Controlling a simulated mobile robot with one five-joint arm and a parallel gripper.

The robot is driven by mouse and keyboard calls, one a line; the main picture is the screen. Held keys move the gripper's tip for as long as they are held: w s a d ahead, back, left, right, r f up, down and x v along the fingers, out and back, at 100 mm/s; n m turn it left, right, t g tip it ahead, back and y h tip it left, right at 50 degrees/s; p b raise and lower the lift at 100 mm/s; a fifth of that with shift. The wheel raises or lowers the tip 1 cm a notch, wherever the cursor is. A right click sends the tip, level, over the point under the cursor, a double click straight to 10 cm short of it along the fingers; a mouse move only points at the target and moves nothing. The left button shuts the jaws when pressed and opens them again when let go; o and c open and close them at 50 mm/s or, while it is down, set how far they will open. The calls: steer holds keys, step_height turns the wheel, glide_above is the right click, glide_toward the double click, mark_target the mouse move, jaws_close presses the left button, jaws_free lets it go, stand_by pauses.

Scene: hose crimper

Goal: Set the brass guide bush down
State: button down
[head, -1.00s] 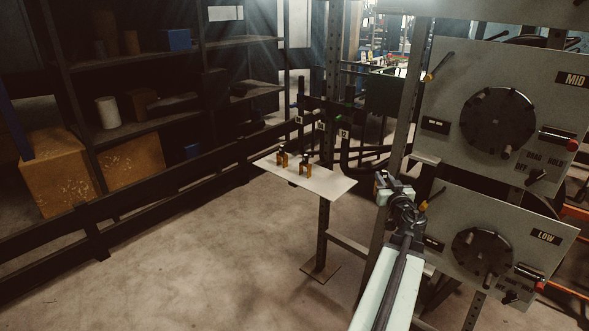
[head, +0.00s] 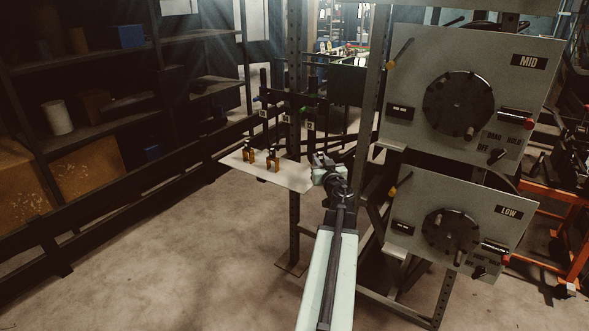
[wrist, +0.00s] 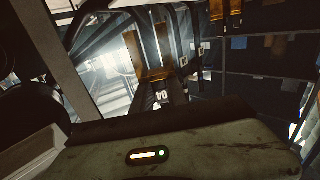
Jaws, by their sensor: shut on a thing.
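My gripper (head: 320,160) is at the end of my outstretched arm, at the right end of a small pale plate (head: 290,176) on a post. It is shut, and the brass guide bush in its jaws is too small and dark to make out. Two brass-coloured forked pieces with dark tops stand on the plate, one on the left (head: 250,155) and one on the right (head: 273,161), left of my gripper. The wrist view shows a large brass-coloured forked piece (wrist: 153,74) and part of another (wrist: 225,12) at the top. I cannot see the fingertips there.
Grey panels marked MID (head: 470,90) and LOW (head: 455,215), with dials and levers, stand close to the right of my arm. Dark hoses and numbered tags (head: 311,126) are behind the plate. A low dark rail and shelving (head: 110,130) line the left. The floor (head: 170,260) front left is clear.

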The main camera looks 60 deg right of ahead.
steer(key=w+f+b, duration=0.1)
steer(key=w, duration=0.1)
steer(key=w+f+b, duration=0.3)
steer(key=w, duration=0.2)
steer(key=shift+w+f, duration=0.1)
steer(key=shift+f, duration=0.25)
steer(key=shift+r, duration=0.25)
steer(key=shift+f, duration=0.25)
steer(key=c, duration=1.3)
jaws_free()
steer(key=shift+r, duration=0.1)
